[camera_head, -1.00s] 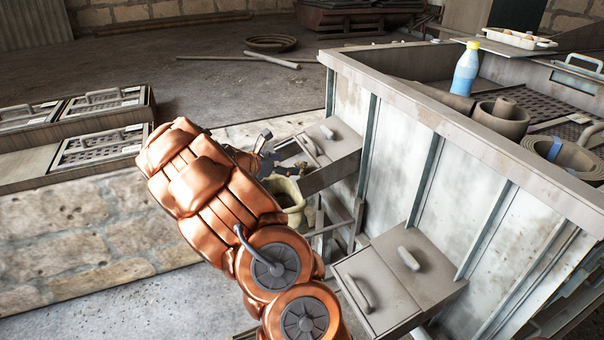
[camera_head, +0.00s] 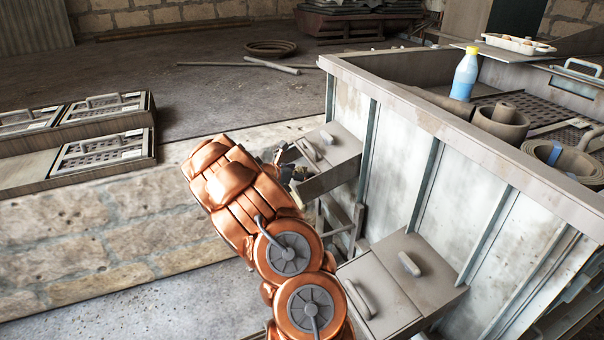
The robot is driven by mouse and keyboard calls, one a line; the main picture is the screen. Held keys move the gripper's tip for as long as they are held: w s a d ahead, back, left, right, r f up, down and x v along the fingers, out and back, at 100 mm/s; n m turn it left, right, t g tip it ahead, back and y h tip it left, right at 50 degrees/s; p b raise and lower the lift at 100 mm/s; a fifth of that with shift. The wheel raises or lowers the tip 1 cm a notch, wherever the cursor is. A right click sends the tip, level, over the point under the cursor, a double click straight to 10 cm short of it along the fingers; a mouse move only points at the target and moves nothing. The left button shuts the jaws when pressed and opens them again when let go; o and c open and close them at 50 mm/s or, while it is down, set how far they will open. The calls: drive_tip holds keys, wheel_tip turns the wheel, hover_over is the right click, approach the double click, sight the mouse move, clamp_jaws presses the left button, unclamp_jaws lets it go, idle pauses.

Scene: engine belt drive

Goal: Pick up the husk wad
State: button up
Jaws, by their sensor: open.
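My gripper (camera_head: 287,165) is at the mouth of the upper grey spout box (camera_head: 331,150) on the machine's side. My copper-coloured arm hides most of it, and only a dark part shows. It is open. A small tan patch (camera_head: 300,173) shows beside the gripper at the box's edge. I cannot tell whether this is the husk wad. No other husk wad can be made out.
The large grey machine (camera_head: 410,170) stands on the right, with a lower spout box (camera_head: 402,285). A stone ledge (camera_head: 90,230) runs along the left.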

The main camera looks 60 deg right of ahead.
drive_tip(key=shift+d+f, duration=0.15)
drive_tip(key=shift+d, duration=0.3)
drive_tip(key=c, duration=1.2)
drive_tip(key=shift+o, duration=0.2)
